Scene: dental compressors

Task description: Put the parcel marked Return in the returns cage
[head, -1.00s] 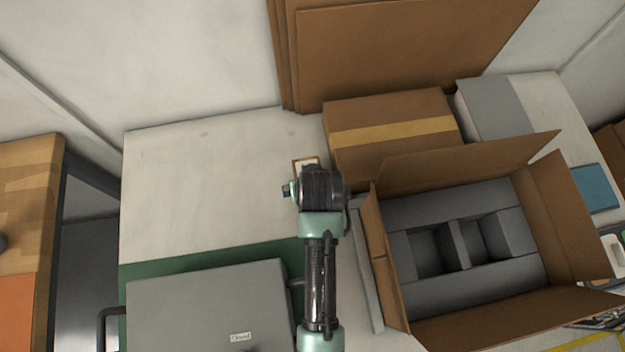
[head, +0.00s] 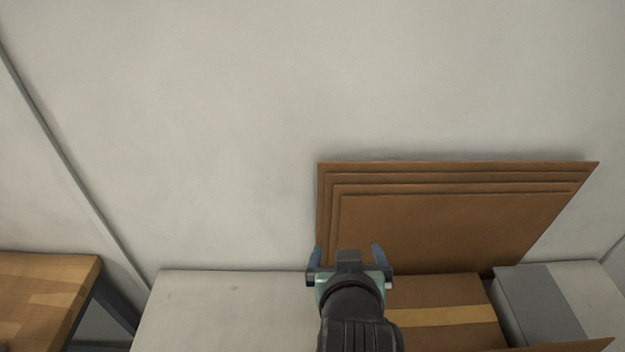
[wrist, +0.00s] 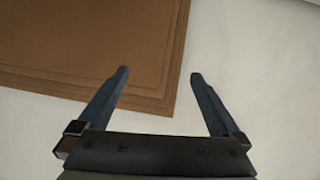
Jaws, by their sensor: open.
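My gripper (head: 347,249) is open and empty, in front of the leaning cardboard sheets in the head view. In the wrist view its two fingers (wrist: 159,75) stand wide apart with nothing between them, near a corner of the sheets. A closed brown carton with a yellow tape band (head: 445,299) lies behind my arm on the white surface, partly hidden. I see no Return marking on it. No parcel marked Return and no returns cage can be made out in the current views.
Flat cardboard sheets (head: 440,225) lean on the wall. A grey and white box (head: 540,305) stands at right, with a cardboard flap (head: 585,345) below it. The white surface (head: 220,310) is clear left of my arm. A wooden top (head: 40,300) is at far left.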

